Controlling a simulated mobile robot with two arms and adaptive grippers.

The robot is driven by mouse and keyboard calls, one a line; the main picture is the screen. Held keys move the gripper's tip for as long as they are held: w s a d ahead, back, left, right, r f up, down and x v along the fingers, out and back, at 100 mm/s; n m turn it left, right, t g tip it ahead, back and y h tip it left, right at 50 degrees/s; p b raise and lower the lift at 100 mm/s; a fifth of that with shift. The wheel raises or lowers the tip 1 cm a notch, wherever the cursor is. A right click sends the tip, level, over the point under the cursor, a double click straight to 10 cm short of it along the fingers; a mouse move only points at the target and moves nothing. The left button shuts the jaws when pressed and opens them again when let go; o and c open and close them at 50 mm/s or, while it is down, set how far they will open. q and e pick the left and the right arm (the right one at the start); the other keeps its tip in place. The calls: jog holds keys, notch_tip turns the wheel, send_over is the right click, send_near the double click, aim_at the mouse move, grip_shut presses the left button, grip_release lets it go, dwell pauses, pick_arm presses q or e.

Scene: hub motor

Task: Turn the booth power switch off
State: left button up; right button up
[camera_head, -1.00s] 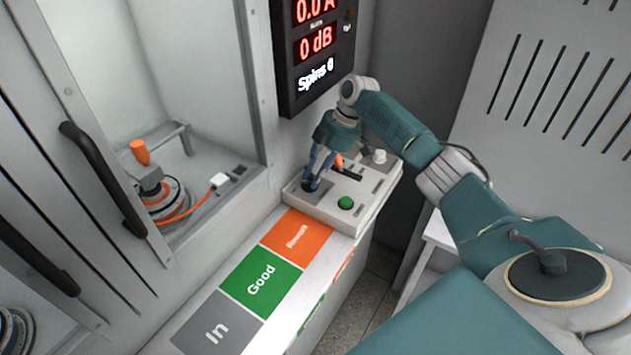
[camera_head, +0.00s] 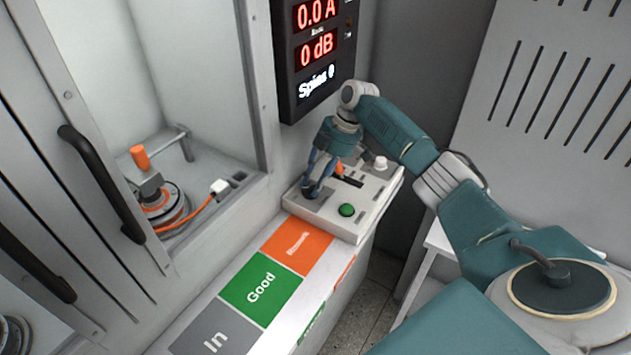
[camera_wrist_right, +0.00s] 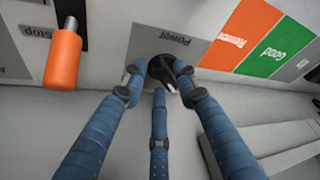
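The booth power switch is a dark rotary knob (camera_wrist_right: 161,68) on the panel, beside the printed word "Power" in the right wrist view. My right gripper (camera_wrist_right: 158,82) has its three blue fingers spread around the knob, with gaps at the sides. The right fingertip is very near the knob; contact is unclear. In the head view, my right gripper (camera_head: 313,190) reaches down to the left part of the control box (camera_head: 345,222), and its fingers hide most of the knob. The knob's setting cannot be read. My left gripper is not in view.
The box also carries a green button (camera_head: 346,210), an orange-handled lever (camera_wrist_right: 63,60) and a white knob (camera_head: 380,163). A display (camera_head: 315,50) hangs behind it. Orange, green and grey marked areas (camera_head: 262,287) lie in front. A booth with a motor (camera_head: 160,200) is at left.

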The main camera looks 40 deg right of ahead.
jog(key=v, duration=1.2)
jog(key=shift+f, duration=0.1)
